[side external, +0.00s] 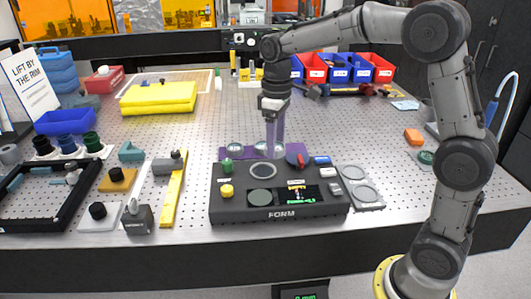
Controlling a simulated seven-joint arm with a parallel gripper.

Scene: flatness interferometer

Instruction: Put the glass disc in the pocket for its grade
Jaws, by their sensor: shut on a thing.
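My gripper (273,150) points straight down over the purple mat (222,153) behind the dark instrument. It is shut on a glass disc, which is small and hard to make out between the fingertips. Other clear round pieces (235,147) show on the purple mat near it. Grade labels are unreadable.
A green knob (226,165) stands near the mat's left end. Left are a yellow bar (172,195), a black frame (45,225) and small mounts. Behind are a yellow block (158,97) and red and blue bins (338,68). The perforated table right of the plate is mostly clear.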

